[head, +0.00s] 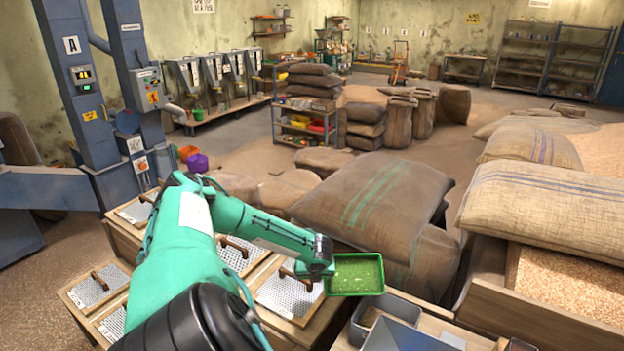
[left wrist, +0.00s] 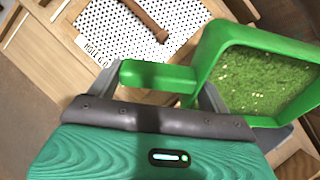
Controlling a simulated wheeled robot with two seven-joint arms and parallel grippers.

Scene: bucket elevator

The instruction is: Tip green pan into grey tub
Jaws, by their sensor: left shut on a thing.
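My left gripper (head: 318,270) is shut on the handle of the green pan (head: 357,274). The handle and pan (left wrist: 206,78) also show in the left wrist view, with small pale grains scattered over the pan's green floor. The pan looks roughly level and is held above the bench. A grey tub (head: 408,305) stands just below and to the right of the pan in the head view; its near part is overlapped by a lighter grey box shape (head: 405,338). I cannot tell the exact height gap between pan and tub. My right gripper is not in view.
Wooden boxes with perforated metal lids and handles (head: 285,292) lie under and left of the pan. A big sack with green stripes (head: 370,200) lies behind it. A wooden bin of grain (head: 560,280) stands at the right. Blue elevator columns (head: 75,90) rise at the left.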

